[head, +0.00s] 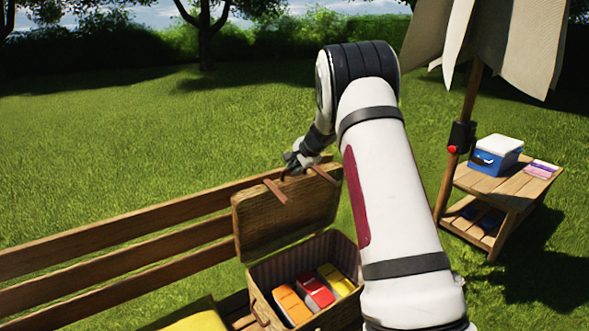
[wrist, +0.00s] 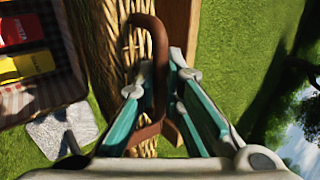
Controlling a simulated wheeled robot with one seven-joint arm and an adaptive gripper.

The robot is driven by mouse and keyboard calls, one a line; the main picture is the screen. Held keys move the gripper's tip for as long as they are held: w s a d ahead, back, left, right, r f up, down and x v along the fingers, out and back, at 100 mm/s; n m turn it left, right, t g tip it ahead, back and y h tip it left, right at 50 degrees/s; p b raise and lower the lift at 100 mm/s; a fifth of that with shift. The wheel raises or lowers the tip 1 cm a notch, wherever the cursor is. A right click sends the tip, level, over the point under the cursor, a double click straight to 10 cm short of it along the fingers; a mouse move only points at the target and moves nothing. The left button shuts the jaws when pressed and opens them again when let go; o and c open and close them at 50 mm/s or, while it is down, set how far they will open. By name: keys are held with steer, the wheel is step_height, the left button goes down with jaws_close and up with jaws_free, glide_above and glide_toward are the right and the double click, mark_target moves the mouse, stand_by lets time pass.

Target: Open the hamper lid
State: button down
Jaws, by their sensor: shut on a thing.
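The wicker hamper (head: 262,303) sits on the wooden bench, its lid (head: 270,228) raised and standing roughly upright at the back. Brown leather straps (head: 275,191) hang over the lid's top edge. My gripper (head: 297,160) is at the lid's top edge. In the wrist view my gripper (wrist: 158,75) has its teal-padded fingers closed around a curved brown strap or handle (wrist: 158,50) beside the lid's wicker (wrist: 105,62). My arm hides the hamper's right side in the head view.
Orange, red and yellow packs (head: 317,291) lie inside the open hamper. The bench back (head: 120,252) runs to the left, with a yellow cushion (head: 198,318) below. A side table (head: 510,185) with a blue-and-white cooler (head: 497,153) stands right, by a parasol pole (head: 463,140).

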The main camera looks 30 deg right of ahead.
steer(key=c, duration=1.7)
jaws_free()
steer(key=shift+s+r, duration=0.1)
steer(key=v, duration=1.2)
